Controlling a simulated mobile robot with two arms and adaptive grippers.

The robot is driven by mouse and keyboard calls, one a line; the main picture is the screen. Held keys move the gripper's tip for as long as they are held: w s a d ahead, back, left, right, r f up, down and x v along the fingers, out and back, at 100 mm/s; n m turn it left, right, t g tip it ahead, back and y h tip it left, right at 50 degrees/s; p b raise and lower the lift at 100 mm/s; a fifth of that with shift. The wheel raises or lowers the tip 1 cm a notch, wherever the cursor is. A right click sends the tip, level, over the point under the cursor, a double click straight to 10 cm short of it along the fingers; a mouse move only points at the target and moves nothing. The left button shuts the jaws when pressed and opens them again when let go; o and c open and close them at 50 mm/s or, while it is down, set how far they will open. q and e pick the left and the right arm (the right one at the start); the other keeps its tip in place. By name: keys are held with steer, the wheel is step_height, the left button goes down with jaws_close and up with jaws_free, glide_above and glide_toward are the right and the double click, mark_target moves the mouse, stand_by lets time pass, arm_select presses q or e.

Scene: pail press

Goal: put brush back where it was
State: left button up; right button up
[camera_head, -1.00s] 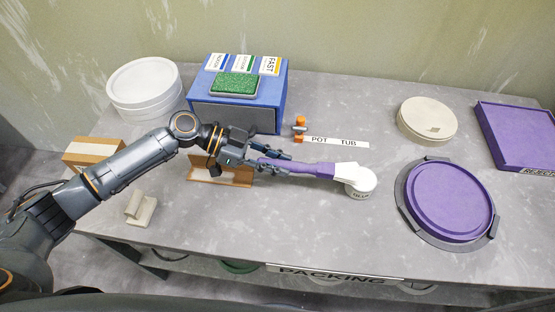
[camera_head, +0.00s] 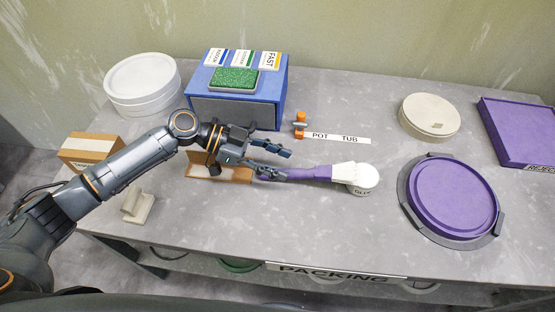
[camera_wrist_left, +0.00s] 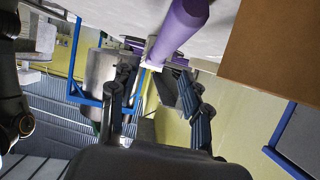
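My left gripper (camera_head: 287,164) is open at the handle's left end, with the lower finger overlapping the handle in the head view. In the left wrist view the fingers (camera_wrist_left: 162,80) are spread, and the purple handle (camera_wrist_left: 182,28) shows at the top, beyond them. I cannot tell whether a finger touches it. My right gripper is not in view.
A purple disc (camera_head: 453,197) in a grey ring lies right of the pot. A "POT TUB" label (camera_head: 340,138) lies behind the brush.

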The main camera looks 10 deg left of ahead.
arm_select(q)
steer(key=shift+r+p, duration=0.95)
steer(key=shift+p, duration=0.25)
steer(key=shift+w+a+f+b, duration=0.1)
steer(key=shift+a+f+b, duration=0.1)
steer(key=shift+a+b, duration=0.75)
steer(key=b+v, duration=0.2)
steer(key=v, duration=0.8)
steer(key=shift+r, duration=0.3)
